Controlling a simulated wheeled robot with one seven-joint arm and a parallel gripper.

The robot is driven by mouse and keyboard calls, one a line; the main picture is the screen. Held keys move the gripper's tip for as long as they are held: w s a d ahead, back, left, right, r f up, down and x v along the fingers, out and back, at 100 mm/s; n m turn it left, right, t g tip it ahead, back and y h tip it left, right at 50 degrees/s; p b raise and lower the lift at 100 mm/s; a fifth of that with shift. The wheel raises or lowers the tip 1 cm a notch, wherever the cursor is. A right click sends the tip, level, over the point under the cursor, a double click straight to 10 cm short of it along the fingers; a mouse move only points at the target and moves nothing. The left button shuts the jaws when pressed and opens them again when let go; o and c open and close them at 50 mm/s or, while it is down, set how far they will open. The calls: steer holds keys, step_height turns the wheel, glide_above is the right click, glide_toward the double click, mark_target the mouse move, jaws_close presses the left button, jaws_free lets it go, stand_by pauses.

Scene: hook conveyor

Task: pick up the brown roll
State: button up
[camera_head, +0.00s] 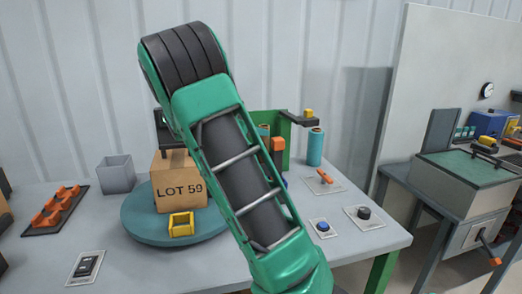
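I cannot make out a brown roll for certain in the head view. A teal roll (316,147) stands upright on the table at the right of a green frame (284,124). Another teal roll (263,130) shows partly behind my arm. An orange-brown piece (278,145) is beside it at the green frame, and I cannot tell if it is a roll. My green arm crosses the middle of the view and hides part of the table. My gripper is not in view.
A cardboard box marked LOT 59 (178,182) stands on a round blue turntable (142,222) with a yellow block (181,224). A grey bin (116,174) and an orange-pegged rack (56,209) are at left. Buttons and a lever (325,177) are at right.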

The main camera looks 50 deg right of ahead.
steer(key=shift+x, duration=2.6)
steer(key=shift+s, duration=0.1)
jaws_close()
